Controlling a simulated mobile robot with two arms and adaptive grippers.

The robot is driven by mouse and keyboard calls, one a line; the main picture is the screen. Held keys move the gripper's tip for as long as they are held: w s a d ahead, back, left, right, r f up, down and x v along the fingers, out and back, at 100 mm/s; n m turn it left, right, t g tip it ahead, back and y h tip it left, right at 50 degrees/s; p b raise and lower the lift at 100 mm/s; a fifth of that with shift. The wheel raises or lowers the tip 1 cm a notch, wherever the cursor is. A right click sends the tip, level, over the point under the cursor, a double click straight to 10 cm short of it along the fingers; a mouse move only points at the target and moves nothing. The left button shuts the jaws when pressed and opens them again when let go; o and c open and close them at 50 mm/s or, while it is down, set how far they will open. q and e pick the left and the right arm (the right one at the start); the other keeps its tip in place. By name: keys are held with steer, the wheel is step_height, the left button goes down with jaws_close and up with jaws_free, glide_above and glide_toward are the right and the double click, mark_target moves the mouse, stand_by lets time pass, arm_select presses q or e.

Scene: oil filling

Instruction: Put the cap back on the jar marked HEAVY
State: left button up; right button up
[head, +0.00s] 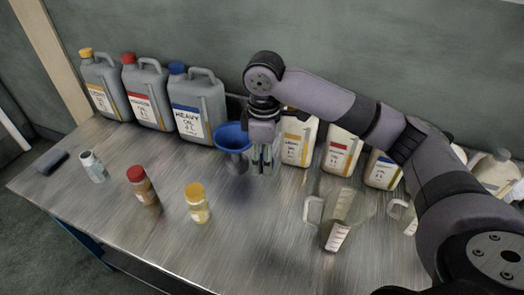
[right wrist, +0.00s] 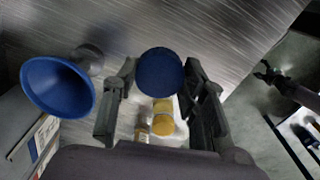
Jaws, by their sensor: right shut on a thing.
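My right gripper (head: 262,160) hangs above the table just right of the blue funnel. In the right wrist view it is shut on a round dark blue cap (right wrist: 160,72). A small pale jar without a cap (head: 92,166) stands at the left of the table, well away from this gripper; its label is too small to read. A red-capped jar (head: 142,186) and a yellow-capped jar (head: 197,203) stand between them, nearer the front. What looks like my left gripper (right wrist: 266,72) shows small at the right of the right wrist view; its jaws are unclear.
Grey canisters with yellow, red and blue caps stand at the back left; the blue-capped one (head: 198,105) reads HEAVY OIL. The blue funnel (head: 232,137) stands before it. Pale bottles (head: 298,138) line the back right. A clear jug (head: 340,215) stands front right. A dark block (head: 51,161) lies far left.

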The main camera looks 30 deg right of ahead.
steer(key=s+a+f+m, duration=0.2)
steer(key=s+a+m, duration=0.2)
steer(key=s+m, duration=0.6)
steer(key=shift+s+a+m, duration=0.4)
steer(key=shift+s, duration=0.55)
